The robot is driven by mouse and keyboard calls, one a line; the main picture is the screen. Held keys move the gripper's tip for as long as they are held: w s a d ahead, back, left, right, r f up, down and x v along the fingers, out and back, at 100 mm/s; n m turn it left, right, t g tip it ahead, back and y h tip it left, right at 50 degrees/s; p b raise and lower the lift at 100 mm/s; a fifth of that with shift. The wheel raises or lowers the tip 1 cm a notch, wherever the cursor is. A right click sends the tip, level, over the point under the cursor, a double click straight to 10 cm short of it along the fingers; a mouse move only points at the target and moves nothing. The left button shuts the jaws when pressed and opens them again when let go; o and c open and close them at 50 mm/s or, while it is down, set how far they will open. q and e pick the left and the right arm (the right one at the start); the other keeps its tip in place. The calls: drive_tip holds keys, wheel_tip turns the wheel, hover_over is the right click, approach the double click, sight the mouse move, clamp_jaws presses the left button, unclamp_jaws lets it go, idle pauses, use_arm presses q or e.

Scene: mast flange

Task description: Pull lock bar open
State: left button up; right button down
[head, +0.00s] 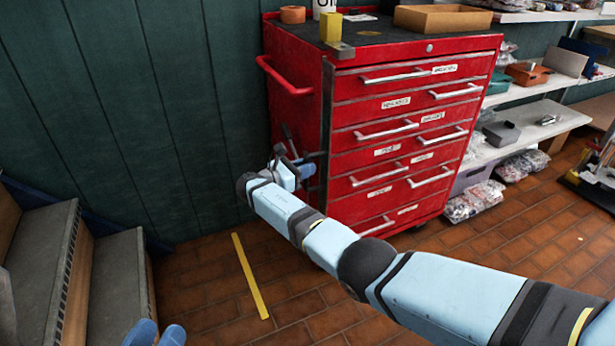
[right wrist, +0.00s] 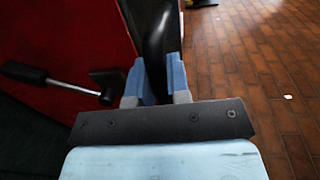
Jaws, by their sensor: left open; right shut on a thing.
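The red tool cabinet (head: 405,130) stands against the green wall. A dark lock bar (head: 326,110) runs down its left front edge. My right gripper (head: 307,170) is at the lower part of this edge, its fingers partly hidden by my wrist. In the right wrist view, its blue fingers (right wrist: 155,80) are shut on a black curved bar (right wrist: 153,30), which looks like part of the lock bar. All drawers look closed. My left gripper (head: 157,335) shows only its blue fingertips at the bottom edge, apart and empty.
A lever with a black grip (right wrist: 22,72) sticks out beside the right gripper. Grey steps (head: 110,275) stand at the left. Shelves (head: 540,120) with bags and boxes are at the right. The brick floor with a yellow strip (head: 250,275) is clear before the cabinet's left side.

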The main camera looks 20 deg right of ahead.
use_arm(q)
drive_tip(key=shift+f+g+b, duration=0.35)
drive_tip(key=shift+f+g, duration=0.05)
drive_tip(key=shift+f, duration=0.45)
use_arm(e)
drive_tip(key=shift+w+r+g, duration=0.1)
drive_tip(key=shift+w+g, duration=0.1)
drive_tip(key=shift+g, duration=0.1)
drive_tip(key=c, duration=1.1)
unclamp_jaws()
drive_tip(key=shift+d, duration=0.1)
use_arm(q)
drive_tip(key=shift+d, duration=0.1)
drive_tip(key=shift+w+a+f+m+b, duration=0.15)
drive_tip(key=shift+f+m+b, duration=0.2)
drive_tip(key=shift+f+b, duration=0.35)
drive_tip(key=shift+w+a+f+m+b, duration=0.15)
drive_tip(key=shift+f+m+b, duration=0.3)
drive_tip(key=shift+b, duration=0.35)
use_arm(e)
drive_tip(key=s+a, duration=0.2)
drive_tip(key=a, duration=1.1)
drive_tip(key=shift+s+a, duration=0.3)
drive_tip(key=shift+s, duration=0.05)
drive_tip(key=shift+a, duration=0.1)
